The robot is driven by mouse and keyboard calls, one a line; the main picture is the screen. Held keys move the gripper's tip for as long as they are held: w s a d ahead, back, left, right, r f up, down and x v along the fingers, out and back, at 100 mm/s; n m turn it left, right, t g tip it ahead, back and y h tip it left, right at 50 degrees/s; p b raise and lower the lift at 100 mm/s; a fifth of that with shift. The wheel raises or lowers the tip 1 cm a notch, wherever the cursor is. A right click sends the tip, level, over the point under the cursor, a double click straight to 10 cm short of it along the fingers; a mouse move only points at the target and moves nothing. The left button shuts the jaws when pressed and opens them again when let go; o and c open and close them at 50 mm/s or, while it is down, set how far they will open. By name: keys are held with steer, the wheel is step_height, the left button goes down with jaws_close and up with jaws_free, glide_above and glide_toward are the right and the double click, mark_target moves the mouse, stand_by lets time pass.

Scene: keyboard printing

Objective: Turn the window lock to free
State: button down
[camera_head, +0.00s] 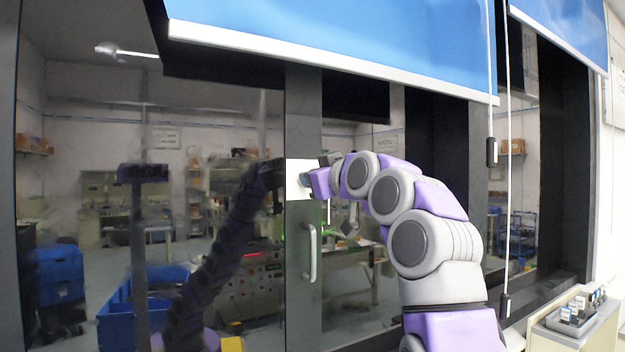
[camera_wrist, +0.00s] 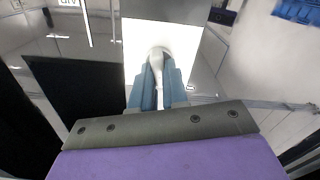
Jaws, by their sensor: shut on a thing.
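The window lock is a white lever (camera_wrist: 156,56) with a rounded hub, standing out from a white plate (camera_wrist: 187,38) in the wrist view. In the head view the plate (camera_head: 296,170) sits on the dark window frame post, above a pale pull handle (camera_head: 311,252). My gripper (camera_wrist: 158,72) has its blue-grey fingers on either side of the lever and is shut on it. In the wrist view the lever runs roughly straight between the fingers towards the wrist. In the head view my gripper (camera_head: 306,180) is at the plate and hides the lever.
Glass panes (camera_head: 150,240) flank the post and reflect my arm and the room. Blue blinds (camera_head: 340,35) hang above, with cords (camera_head: 508,150) to the right of my arm. A small tray of items (camera_head: 572,315) stands on a ledge at lower right.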

steer(key=shift+w+f+m, duration=0.1)
steer(key=shift+m, duration=1.3)
stand_by(0.5)
steer(key=shift+w+d+m+p, duration=0.1)
steer(key=shift+m+p, duration=1.5)
steer(key=shift+m, duration=0.8)
steer(key=shift+d+m+p, duration=0.1)
steer(key=shift+m+p, duration=1.45)
steer(key=shift+m, duration=0.85)
steer(key=shift+f, duration=0.1)
steer(key=c, duration=1.1)
jaws_free()
steer(key=shift+d, duration=0.1)
steer(key=shift+c, duration=0.2)
